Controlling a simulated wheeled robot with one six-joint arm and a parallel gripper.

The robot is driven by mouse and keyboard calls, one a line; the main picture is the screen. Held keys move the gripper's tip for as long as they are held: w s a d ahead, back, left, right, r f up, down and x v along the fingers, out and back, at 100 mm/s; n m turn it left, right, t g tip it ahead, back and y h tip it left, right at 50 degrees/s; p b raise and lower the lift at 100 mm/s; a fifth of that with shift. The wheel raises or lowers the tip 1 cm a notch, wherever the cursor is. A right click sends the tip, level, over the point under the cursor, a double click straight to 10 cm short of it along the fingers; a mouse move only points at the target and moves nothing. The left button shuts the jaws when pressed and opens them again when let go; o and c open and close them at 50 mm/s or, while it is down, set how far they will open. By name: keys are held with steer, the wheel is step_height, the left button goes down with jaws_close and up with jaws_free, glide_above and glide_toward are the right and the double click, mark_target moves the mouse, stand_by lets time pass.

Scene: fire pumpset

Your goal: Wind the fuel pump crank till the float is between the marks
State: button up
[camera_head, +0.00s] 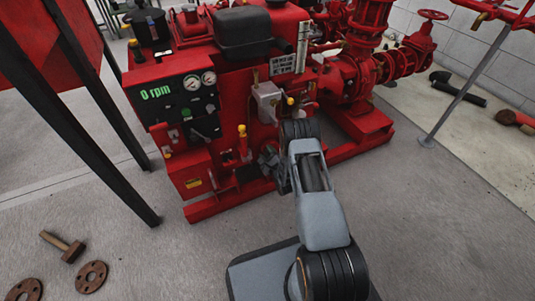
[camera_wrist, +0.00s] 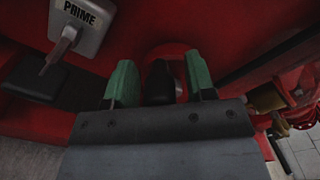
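The red fuel pump set (camera_head: 240,85) stands in the upper middle of the head view. A pale upright gauge strip (camera_head: 303,46) rises beside a small lettered plate (camera_head: 283,64); float and marks are too small to make out. My gripper (camera_head: 270,160) is low against the front of the red set, partly behind my arm. In the wrist view my gripper (camera_wrist: 160,82) has its two green fingers apart. A black knob (camera_wrist: 158,84), apparently the crank's grip, lies between them with a gap on each side. The rest of the crank is hidden.
A grey PRIME plate (camera_wrist: 83,22) with a lever (camera_wrist: 60,47) is close left of the fingers. The panel (camera_head: 178,100) reads 0 rpm. Black legs (camera_head: 105,110) stand left; a mallet (camera_head: 63,246) and rusty flanges (camera_head: 91,277) lie on the floor.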

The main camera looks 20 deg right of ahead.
steer(key=s+d+p, duration=0.1)
steer(key=s+p, duration=0.3)
steer(key=s, duration=0.9)
steer(key=shift+s+d, duration=0.25)
steer(key=shift+s, duration=0.1)
